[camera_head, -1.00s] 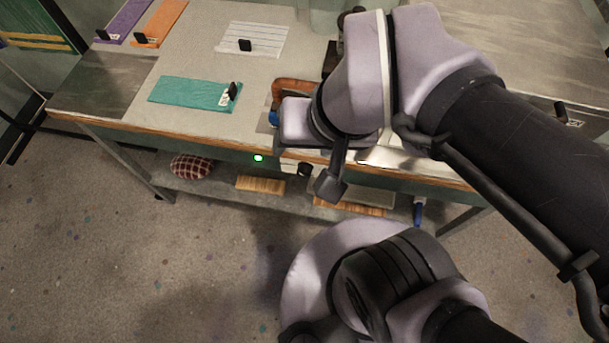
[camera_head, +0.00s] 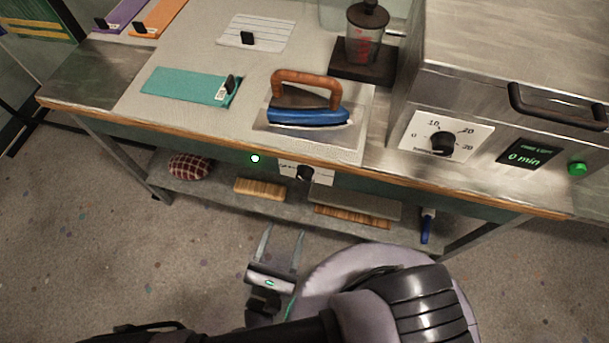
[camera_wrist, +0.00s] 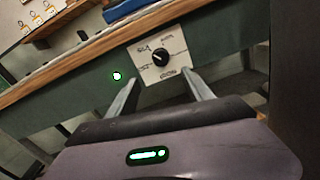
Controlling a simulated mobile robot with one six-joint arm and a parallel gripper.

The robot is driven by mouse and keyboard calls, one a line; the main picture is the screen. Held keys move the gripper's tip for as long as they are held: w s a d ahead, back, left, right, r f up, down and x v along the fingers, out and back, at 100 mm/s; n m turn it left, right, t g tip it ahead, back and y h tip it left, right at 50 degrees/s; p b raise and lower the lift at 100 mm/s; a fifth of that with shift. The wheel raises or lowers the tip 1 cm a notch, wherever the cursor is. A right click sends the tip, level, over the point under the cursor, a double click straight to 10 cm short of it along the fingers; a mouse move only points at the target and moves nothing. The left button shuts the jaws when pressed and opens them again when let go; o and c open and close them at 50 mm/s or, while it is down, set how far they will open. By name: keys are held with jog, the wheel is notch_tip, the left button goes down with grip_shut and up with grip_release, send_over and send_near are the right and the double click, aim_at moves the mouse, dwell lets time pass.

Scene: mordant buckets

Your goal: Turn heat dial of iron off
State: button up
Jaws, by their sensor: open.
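The iron (camera_head: 308,101) has a blue body and a brown handle and rests on a metal plate on the bench top. Its heat dial (camera_head: 305,173) is a black knob on a white panel on the bench's front face, below the iron. In the wrist view the dial (camera_wrist: 160,58) shows on its labelled white plate, beyond my fingers; the small labels are hard to read. A lit green light (camera_head: 255,158) is left of the dial. My gripper (camera_head: 281,232) is open and empty, in front of and below the dial, apart from it.
A lower shelf holds a checked cushion (camera_head: 189,167), brushes (camera_head: 259,189) and a blue-handled tool (camera_head: 427,225). A metal box (camera_head: 510,75) with a timer knob (camera_head: 442,143) stands at right. A teal cloth (camera_head: 185,86) lies left of the iron. Floor in front is open.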

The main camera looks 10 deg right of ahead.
aim_at(303, 179)
jog(key=b+x, duration=0.3)
jog(key=x, duration=1)
jog(key=shift+w+d+f+b, duration=0.15)
jog(key=shift+w+d+b, duration=0.1)
jog(key=shift+d+b, duration=0.1)
jog(key=shift+w+d, duration=0.1)
jog(key=shift+w, duration=0.45)
jog(key=shift+c, duration=0.2)
grip_shut()
